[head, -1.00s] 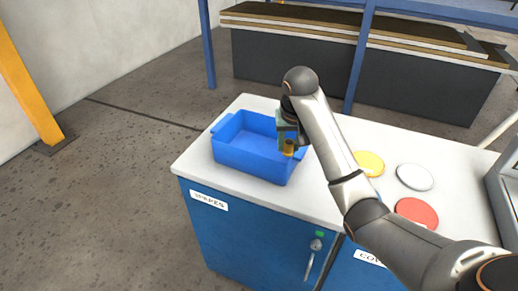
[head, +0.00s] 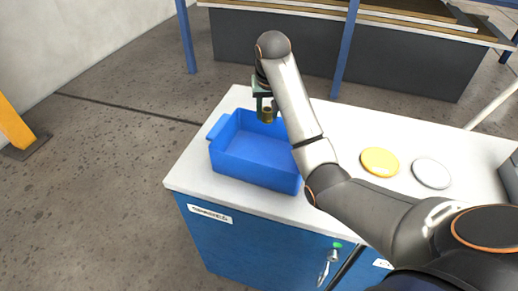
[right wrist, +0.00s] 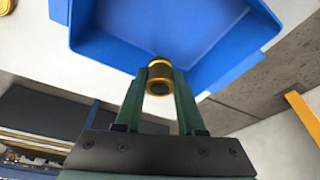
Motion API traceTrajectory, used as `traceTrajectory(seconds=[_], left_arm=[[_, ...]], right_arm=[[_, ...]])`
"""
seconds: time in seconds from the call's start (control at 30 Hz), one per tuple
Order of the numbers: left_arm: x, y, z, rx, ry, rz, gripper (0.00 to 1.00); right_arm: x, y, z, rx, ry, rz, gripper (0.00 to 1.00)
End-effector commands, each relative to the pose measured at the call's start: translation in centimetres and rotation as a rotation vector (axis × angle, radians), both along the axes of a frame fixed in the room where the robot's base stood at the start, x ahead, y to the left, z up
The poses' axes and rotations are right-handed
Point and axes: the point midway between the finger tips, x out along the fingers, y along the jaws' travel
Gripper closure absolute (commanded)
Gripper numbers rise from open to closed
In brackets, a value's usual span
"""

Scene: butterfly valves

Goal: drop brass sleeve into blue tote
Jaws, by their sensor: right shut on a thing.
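The blue tote (head: 254,168) stands open on the white top of the cabinet, near its left end. My right gripper (head: 268,108) is over the far part of the tote in the head view. It is shut on the brass sleeve (head: 267,115), which hangs below the fingers. In the right wrist view the brass sleeve (right wrist: 159,76) sits between the two green fingertips, in front of the tote (right wrist: 240,62). The tote's inside looks empty in that view. My left gripper is not in view.
A yellow disc (head: 380,161) and a white disc (head: 431,173) lie on the counter (head: 350,125) to the right of my arm. A blue upright (head: 345,50) and a dark bench (head: 400,65) stand behind.

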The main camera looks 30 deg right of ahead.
Motion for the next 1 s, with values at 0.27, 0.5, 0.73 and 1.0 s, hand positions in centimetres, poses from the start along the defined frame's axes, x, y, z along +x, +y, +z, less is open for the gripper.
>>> traceTrajectory(seconds=[0.27, 0.5, 0.73, 1.0], left_arm=[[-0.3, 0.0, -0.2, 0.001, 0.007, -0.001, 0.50], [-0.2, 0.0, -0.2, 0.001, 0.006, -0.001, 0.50], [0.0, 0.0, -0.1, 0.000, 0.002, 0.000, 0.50], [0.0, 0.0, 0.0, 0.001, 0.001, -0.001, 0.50]], right_arm=[[0.0, 0.0, -3.4, 0.001, 0.002, 0.000, 1.00], [0.0, 0.0, -4.8, 0.001, 0.000, 0.000, 1.00], [0.0, 0.0, -5.0, 0.001, 0.000, 0.000, 1.00], [0.0, 0.0, -4.9, 0.001, 0.000, 0.000, 0.38]])
